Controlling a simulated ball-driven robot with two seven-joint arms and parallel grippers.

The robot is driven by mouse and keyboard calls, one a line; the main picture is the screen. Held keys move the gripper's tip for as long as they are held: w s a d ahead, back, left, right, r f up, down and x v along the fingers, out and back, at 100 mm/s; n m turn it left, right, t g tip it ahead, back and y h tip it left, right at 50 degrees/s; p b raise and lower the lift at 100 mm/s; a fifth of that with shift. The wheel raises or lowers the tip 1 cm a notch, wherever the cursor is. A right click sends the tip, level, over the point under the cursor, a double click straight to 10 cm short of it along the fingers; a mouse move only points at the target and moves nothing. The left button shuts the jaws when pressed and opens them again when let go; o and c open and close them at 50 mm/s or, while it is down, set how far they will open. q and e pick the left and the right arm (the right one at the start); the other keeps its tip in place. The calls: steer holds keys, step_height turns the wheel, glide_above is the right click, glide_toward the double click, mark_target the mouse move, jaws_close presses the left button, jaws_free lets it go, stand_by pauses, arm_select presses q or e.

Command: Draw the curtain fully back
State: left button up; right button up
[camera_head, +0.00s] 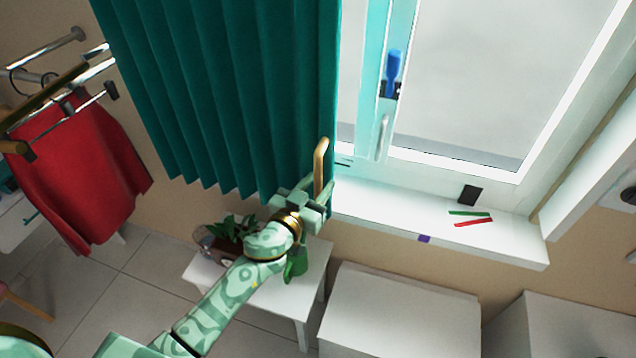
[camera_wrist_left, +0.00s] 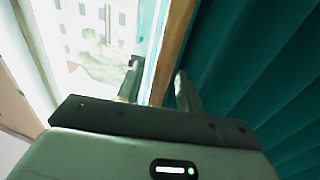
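The teal curtain (camera_head: 235,95) hangs in folds over the left part of the window. A gold bar handle (camera_head: 320,160) stands upright at its right edge. My left gripper (camera_head: 322,190) is at the lower end of this handle. In the left wrist view, the gripper (camera_wrist_left: 158,86) has its fingers apart. The handle (camera_wrist_left: 174,50) runs between them, closer to the right finger, with a visible gap on the left. Contact cannot be told. The curtain (camera_wrist_left: 250,80) fills the right side there. My right gripper is not in view.
The windowsill (camera_head: 385,215) holds red (camera_head: 474,222) and green (camera_head: 469,213) strips and a dark block (camera_head: 470,195). A white table (camera_head: 318,262) with a plant (camera_head: 232,228) stands below the curtain. A white cabinet (camera_head: 400,310) is beside it. A red garment (camera_head: 75,170) hangs at left.

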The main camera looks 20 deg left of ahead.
arm_select(q)
steer(key=shift+w, duration=0.25)
jaws_close()
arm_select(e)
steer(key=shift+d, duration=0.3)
